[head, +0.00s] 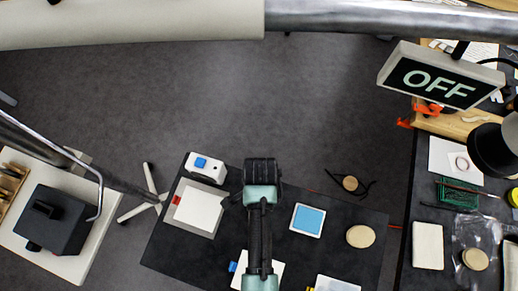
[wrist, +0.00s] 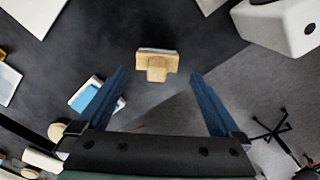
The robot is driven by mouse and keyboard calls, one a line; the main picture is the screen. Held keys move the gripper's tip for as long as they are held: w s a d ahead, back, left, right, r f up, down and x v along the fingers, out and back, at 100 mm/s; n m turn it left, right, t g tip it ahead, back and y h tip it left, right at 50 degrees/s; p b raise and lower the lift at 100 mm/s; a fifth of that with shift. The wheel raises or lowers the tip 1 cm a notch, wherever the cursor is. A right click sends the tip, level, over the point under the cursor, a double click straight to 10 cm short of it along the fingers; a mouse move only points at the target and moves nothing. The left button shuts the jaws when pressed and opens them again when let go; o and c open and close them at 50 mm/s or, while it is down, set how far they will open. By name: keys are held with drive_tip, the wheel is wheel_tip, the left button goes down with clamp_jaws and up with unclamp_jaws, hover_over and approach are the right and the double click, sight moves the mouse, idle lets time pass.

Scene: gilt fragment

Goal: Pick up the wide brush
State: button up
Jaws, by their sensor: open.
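A pale wooden piece that looks like the wide brush (wrist: 157,66) lies on the dark surface in the wrist view, with a broad head and a short stubby handle pointing toward me. My gripper (wrist: 158,76) is open, with one blue finger on each side of the brush in the picture. Nothing is held between the fingers, and the brush appears to lie beyond the tips. In the head view my arm and wrist hang over the dark table, and I cannot make out the brush there; it is probably hidden beneath them.
On the dark table (head: 163,248) are a white box with a blue button (head: 207,166), a white square pad (head: 198,210), a blue square tile (head: 308,219) and a round wooden disc (head: 360,236). An OFF sign (head: 438,82) stands at the upper right.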

drive_tip(key=shift+s+f, duration=0.2)
drive_tip(key=shift+f, duration=0.2)
drive_tip(key=shift+s+a+f+p, duration=0.1)
drive_tip(key=shift+f+p, duration=0.35)
drive_tip(key=shift+f, duration=1.6)
drive_tip(key=c, duration=1.4)
drive_tip(key=shift+r, duration=0.2)
wheel_tip(320, 180, up, 10)
drive_tip(key=shift+f+b, duration=0.15)
drive_tip(key=shift+b, duration=0.2)
drive_tip(key=o, duration=0.8)
drive_tip(key=c, duration=0.5)
